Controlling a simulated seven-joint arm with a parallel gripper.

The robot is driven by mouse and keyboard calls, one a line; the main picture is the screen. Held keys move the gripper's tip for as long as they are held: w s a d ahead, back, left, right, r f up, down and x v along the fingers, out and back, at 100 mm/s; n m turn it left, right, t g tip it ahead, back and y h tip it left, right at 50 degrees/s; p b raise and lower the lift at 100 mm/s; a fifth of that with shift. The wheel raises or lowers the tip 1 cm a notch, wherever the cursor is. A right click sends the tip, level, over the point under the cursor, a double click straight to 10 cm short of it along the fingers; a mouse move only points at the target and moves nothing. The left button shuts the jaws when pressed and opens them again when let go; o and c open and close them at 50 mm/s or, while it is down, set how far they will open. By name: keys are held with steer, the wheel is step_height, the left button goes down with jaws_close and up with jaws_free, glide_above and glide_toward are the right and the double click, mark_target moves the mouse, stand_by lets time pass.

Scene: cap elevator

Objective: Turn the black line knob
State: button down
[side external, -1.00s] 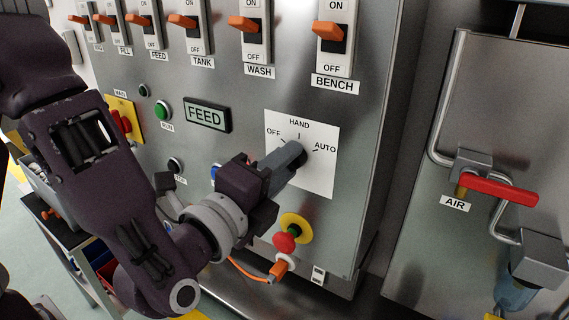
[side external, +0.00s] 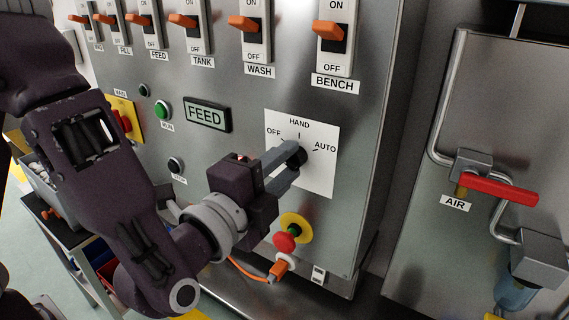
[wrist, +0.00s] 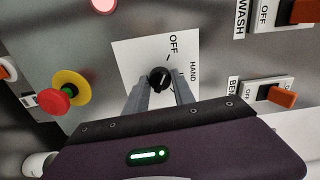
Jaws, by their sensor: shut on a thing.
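The black line knob (side external: 299,157) sits on a white plate (side external: 323,172) marked OFF, HAND and AUTO on the steel panel. My gripper (side external: 288,159) reaches it from the lower left, with its two grey fingers at the knob's sides. In the wrist view the round knob (wrist: 160,77) shows between the fingertips of my gripper (wrist: 161,88), which is shut on it. A pale line shows on the knob's face in the wrist view. The fingers partly hide the knob in the side view, so its exact setting is hard to read there.
A red emergency button (side external: 284,242) on a yellow ring is below the plate, close under my gripper. A row of orange switches (side external: 329,31) runs above. A red AIR lever (side external: 497,190) juts out at the right. The panel right of the plate is bare.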

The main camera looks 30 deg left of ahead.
steer(key=c, duration=1.1)
jaws_free()
steer(key=shift+o, duration=0.2)
steer(key=s, duration=0.7)
steer(key=shift+s, duration=0.1)
